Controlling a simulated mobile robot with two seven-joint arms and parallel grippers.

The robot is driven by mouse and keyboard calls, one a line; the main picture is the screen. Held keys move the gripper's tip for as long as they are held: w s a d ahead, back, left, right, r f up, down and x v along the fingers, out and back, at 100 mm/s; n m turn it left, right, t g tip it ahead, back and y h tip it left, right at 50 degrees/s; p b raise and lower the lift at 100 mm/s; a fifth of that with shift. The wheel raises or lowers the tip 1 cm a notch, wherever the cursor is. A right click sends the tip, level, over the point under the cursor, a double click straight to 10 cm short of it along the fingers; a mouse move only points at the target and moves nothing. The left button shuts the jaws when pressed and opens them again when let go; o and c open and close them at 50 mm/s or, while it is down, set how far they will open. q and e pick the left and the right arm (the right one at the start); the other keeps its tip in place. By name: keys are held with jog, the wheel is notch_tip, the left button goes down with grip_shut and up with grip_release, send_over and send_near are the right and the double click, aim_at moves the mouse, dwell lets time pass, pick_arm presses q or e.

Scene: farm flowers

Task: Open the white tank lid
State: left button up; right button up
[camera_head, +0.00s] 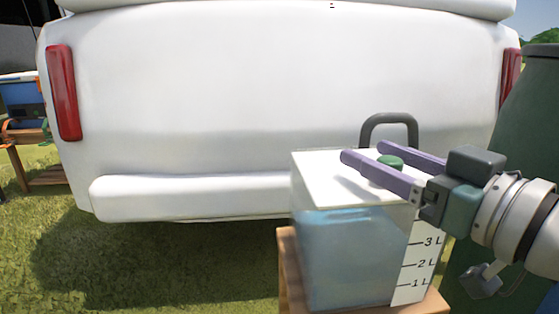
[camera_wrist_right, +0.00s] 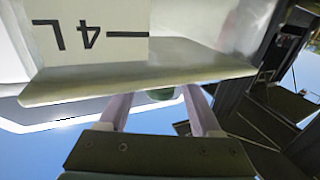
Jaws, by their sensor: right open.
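The tank (camera_head: 345,255) is a clear box with bluish water and a white scale strip marked in litres. Its flat white lid (camera_head: 325,172) lies closed on top. A green knob (camera_head: 390,160) stands on the lid. My right gripper (camera_head: 364,153) is open above the lid, with its two purple fingers on either side of the knob. In the right wrist view the knob (camera_wrist_right: 162,94) shows between the fingers, beyond the lid's edge (camera_wrist_right: 140,80). Whether the fingers touch the knob cannot be told. My left gripper is in neither view.
The tank stands on a wooden stand (camera_head: 288,265). A white vehicle (camera_head: 250,80) with red lights is close behind it. A dark grey handle (camera_head: 390,122) rises behind the lid. A dark green container (camera_head: 530,110) stands at the right. Grass (camera_head: 150,270) at the left is clear.

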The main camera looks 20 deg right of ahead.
jog(key=shift+w+a, duration=0.1)
jog(key=shift+w, duration=0.75)
grip_shut()
dwell(0.9)
